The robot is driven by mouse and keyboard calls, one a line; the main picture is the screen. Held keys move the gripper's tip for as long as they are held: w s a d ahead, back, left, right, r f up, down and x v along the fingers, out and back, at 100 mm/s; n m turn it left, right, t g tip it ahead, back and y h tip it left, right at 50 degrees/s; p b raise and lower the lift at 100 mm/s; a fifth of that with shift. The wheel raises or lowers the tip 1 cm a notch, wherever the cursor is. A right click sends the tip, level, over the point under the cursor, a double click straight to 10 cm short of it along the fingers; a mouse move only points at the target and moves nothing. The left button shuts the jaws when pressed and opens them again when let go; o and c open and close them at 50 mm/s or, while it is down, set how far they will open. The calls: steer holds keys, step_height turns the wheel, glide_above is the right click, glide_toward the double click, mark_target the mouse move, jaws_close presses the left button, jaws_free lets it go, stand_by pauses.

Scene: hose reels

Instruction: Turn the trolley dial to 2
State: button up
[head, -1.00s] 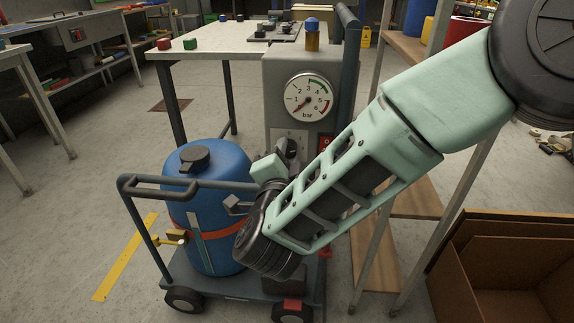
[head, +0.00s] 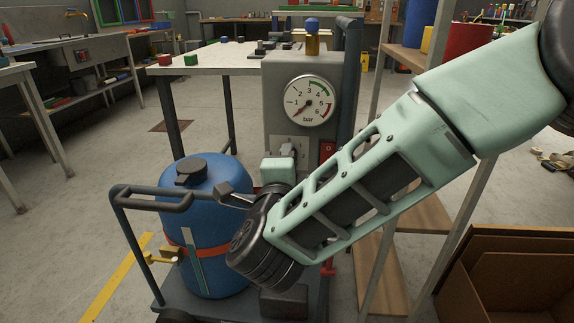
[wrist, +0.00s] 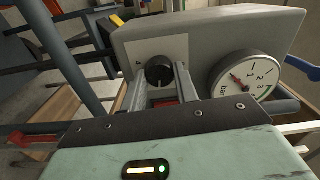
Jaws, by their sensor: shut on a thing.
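The trolley (head: 262,303) carries a blue tank (head: 200,245) and a grey box with a round bar gauge (head: 309,101). The trolley dial is a dark round knob (wrist: 159,70) on a pale plate, seen in the wrist view. My gripper (wrist: 161,82) has one finger on each side of the knob and is shut on it. In the head view my gripper (head: 289,152) is at the box's front, below the gauge, and hides the dial.
A red switch (head: 327,151) sits right of the dial plate. The trolley's dark handle (head: 150,190) rises at the left. Shelving with wooden boards (head: 424,214) and an open cardboard box (head: 500,262) stand at right. The floor at left is clear.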

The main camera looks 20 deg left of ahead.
steer(key=o, duration=1)
steer(key=p+v, duration=0.2)
steer(key=v, duration=1.5)
steer(key=shift+s+d, duration=0.15)
steer(key=shift+s, duration=0.05)
